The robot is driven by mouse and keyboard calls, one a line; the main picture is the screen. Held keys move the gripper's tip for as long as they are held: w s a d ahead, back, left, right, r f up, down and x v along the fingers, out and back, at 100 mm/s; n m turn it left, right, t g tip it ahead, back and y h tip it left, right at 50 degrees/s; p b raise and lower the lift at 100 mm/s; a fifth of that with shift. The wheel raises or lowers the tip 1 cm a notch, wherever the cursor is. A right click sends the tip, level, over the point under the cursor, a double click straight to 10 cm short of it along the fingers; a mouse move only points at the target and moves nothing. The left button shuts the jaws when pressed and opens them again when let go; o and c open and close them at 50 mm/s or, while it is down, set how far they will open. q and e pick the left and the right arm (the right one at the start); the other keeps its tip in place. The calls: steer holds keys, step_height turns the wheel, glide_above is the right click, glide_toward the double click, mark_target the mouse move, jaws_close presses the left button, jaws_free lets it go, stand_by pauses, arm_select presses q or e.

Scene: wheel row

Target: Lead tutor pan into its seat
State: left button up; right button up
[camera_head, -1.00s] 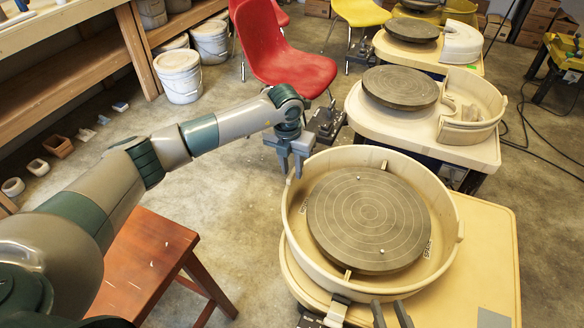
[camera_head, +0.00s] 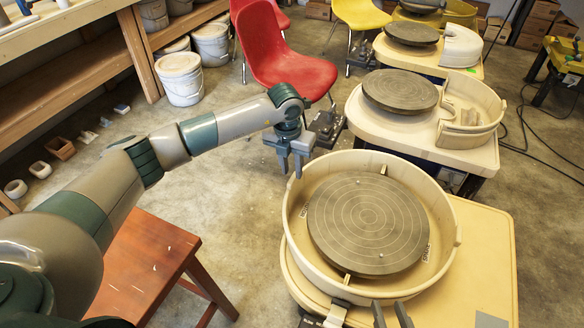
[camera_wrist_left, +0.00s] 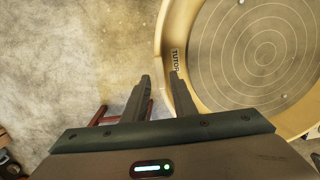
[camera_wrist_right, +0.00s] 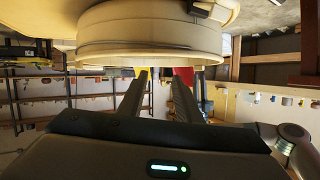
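The cream round tutor pan (camera_head: 457,215) surrounds the grey wheel head (camera_head: 368,222) on the nearest wheel table. Its left side overhangs the table edge. I cannot tell whether its base rests on the table. My left gripper (camera_head: 290,172) is open, pointing down at the pan's upper-left rim. In the left wrist view its right finger overlaps the pan rim beside the TUTOR label, and the left finger is outside over the floor. My right gripper (camera_head: 391,314) is open at the pan's front. In the right wrist view the pan's outer wall (camera_wrist_right: 150,45) is just beyond the fingers.
A wooden stool (camera_head: 150,255) stands left of the pan. Behind are a second wheel table (camera_head: 430,145) with a half pan, a red chair (camera_head: 285,65) and white buckets (camera_head: 180,75).

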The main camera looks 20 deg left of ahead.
arm_select(q)
steer(key=shift+r, duration=0.1)
steer(key=o, duration=0.6)
steer(key=shift+c, duration=0.2)
steer(key=o, duration=1.2)
steer(key=shift+o, duration=0.8)
